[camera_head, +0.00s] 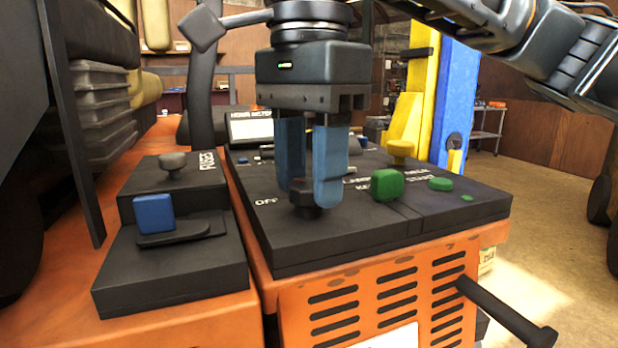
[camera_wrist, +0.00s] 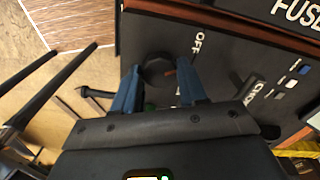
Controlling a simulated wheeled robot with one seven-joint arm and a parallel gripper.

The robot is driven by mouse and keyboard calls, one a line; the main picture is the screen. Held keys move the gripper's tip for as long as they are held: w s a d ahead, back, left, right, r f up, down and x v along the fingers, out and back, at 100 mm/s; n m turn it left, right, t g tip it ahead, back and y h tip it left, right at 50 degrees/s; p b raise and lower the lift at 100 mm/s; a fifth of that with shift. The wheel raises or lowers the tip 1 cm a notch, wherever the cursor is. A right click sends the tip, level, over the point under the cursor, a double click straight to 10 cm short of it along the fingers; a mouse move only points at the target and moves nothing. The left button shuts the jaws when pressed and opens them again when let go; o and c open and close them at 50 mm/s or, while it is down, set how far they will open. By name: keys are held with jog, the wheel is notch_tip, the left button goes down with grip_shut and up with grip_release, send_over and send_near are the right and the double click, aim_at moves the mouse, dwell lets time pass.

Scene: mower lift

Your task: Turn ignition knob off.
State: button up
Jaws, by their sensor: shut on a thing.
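The black ignition knob (camera_head: 304,199) sits near the front edge of the dark control panel (camera_head: 340,243), just right of the word OFF. My gripper (camera_head: 313,186) points straight down over it, with its two blue fingers on either side of the knob. In the wrist view the round knob (camera_wrist: 157,68) shows between the fingertips (camera_wrist: 158,70), which are shut on it. A small orange-brown mark lies beside the knob there, on the side towards the OFF label. The fingers hide part of the knob and of the panel lettering in the head view.
A green square button (camera_head: 386,185) and a flatter green one (camera_head: 440,184) lie right of the knob. A fuse box (camera_head: 170,270) with a blue switch (camera_head: 154,213) stands left. A black lever (camera_head: 505,313) juts out at front right.

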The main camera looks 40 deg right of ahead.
aim_at(308, 183)
dwell(0.3)
jog(key=o, duration=1.1)
jog(key=shift+c, duration=0.2)
jog(key=shift+r+p, duration=0.3)
jog(key=shift+r, duration=3.65)
